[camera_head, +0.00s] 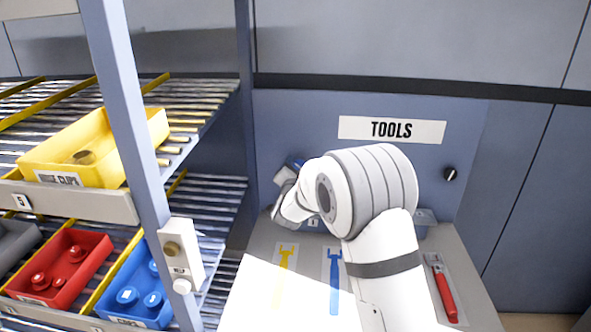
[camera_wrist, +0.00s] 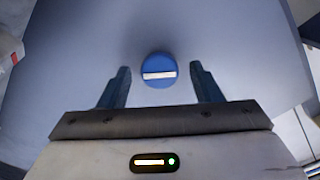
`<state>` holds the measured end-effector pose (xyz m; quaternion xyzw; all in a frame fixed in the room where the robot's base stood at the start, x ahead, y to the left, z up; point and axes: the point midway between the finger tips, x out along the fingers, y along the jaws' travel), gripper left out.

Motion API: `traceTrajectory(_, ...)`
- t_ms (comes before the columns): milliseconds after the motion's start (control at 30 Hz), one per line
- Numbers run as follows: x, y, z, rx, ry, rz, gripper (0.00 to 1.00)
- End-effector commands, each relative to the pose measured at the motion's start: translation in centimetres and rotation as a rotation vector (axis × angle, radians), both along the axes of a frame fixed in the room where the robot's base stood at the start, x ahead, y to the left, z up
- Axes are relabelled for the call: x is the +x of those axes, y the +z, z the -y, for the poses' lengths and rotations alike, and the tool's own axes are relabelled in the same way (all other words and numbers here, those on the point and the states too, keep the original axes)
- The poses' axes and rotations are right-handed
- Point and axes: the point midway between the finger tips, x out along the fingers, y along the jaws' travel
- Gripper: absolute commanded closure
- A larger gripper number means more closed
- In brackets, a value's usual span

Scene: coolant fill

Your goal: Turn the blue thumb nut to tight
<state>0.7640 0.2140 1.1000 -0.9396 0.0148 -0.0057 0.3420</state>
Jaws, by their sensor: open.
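The blue thumb nut (camera_wrist: 158,64) is a round blue knob with a white bar across its face, on a grey-blue panel. The bar lies nearly level in the wrist view. My gripper (camera_wrist: 160,82) is open, with one dark finger on each side of the nut and a visible gap to both. I cannot tell how far the fingertips are from the panel. In the head view my gripper (camera_head: 285,182) is at the tools panel, beside a small patch of blue (camera_head: 298,164); my arm hides most of that spot.
The tools panel (camera_head: 300,120) has a black knob (camera_head: 450,173) at right. Below it, the bench (camera_head: 258,232) holds a yellow wrench shape (camera_head: 285,262), a blue wrench shape (camera_head: 334,280) and a red-handled tool (camera_head: 444,292). A shelf post (camera_head: 130,110) and bins stand at left.

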Motion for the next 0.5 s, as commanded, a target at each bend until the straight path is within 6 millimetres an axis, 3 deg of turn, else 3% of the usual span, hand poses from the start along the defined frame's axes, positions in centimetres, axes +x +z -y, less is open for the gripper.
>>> traceTrajectory(67,-0.01,-0.01,0.03,0.000,0.000,0.000,0.42)
traceTrajectory(500,-0.01,-0.01,0.09,0.000,-0.001,-0.001,0.78)
